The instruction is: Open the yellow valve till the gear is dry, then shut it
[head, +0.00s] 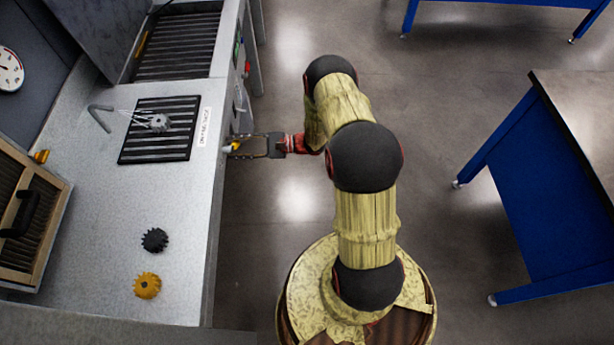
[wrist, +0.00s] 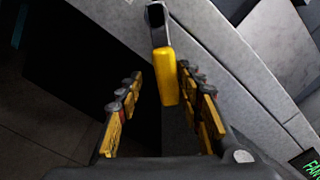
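The yellow valve handle (wrist: 166,75) sticks out from the bench front and lies between my fingers in the wrist view. My gripper (head: 234,147) is at the bench's front edge in the head view. In the wrist view its fingers (wrist: 160,78) stand apart around the handle, with a clear gap on the left and a smaller one on the right. A grey gear (head: 159,122) sits on the black slatted drying rack (head: 150,155). Pale streaks run from a bent nozzle (head: 101,117) to the gear. I cannot tell whether the gear is wet.
A black gear (head: 155,240) and an orange gear (head: 147,285) lie on the bench's near part. A wooden-framed rack (head: 50,235) stands at the left. Red and green controls (head: 247,68) are on the bench front.

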